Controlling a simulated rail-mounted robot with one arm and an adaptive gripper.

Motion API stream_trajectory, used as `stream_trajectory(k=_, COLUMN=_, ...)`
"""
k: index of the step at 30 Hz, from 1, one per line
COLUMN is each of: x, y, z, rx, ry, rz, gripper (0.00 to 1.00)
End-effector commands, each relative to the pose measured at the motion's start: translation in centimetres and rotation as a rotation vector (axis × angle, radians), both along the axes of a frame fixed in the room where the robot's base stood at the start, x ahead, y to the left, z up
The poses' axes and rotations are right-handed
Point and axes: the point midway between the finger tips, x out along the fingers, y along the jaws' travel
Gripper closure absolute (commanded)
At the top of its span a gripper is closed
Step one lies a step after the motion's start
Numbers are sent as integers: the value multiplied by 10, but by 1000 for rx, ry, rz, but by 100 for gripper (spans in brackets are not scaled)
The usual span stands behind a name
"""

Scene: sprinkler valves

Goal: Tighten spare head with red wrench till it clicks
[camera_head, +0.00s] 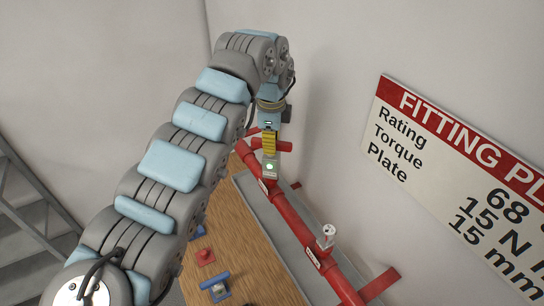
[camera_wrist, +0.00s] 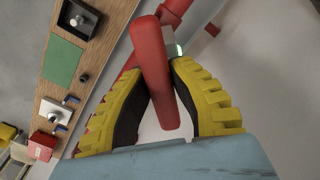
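My gripper (camera_head: 268,143) has yellow fingers and is over the far part of the red pipe (camera_head: 292,218). In the wrist view the fingers (camera_wrist: 158,90) are closed in on both sides of a long red handle (camera_wrist: 152,65), which looks like the red wrench. In the head view this grey block (camera_head: 270,170) is just below the fingers, at the pipe. A metal fitting (camera_head: 327,236) stands upright on the nearer pipe. I cannot tell which fitting is the spare head; the wrench's jaw is hidden.
A wooden bench (camera_head: 246,255) lies left of the pipe, with a red block (camera_head: 205,257) and a blue-and-grey part (camera_head: 216,286) on it. A green mat (camera_wrist: 64,60) and a dark tray (camera_wrist: 78,18) show in the wrist view. A sign (camera_head: 440,150) is on the right wall.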

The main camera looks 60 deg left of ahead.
Motion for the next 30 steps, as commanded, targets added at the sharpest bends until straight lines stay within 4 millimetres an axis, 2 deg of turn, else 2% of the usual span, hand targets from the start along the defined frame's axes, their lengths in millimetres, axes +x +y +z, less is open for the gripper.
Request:
stream_trajectory(k=4, x=0, y=0, z=-1, rx=-2, ry=0, rz=0, gripper=100)
stream_trajectory(k=5, x=0, y=0, z=-1, rx=-2, ry=1, rz=0, gripper=85)
stream_trajectory(k=6, x=0, y=0, z=-1, rx=-2, ry=1, rz=0, gripper=96)
stream_trajectory(k=7, x=0, y=0, z=-1, rx=-2, ry=1, rz=0, gripper=100)
stream_trajectory(k=19, x=0, y=0, z=0, rx=-2, ry=2, rz=1, gripper=100)
stream_trajectory(k=30, x=0, y=0, z=19, rx=1, ry=-1, rz=0, gripper=100)
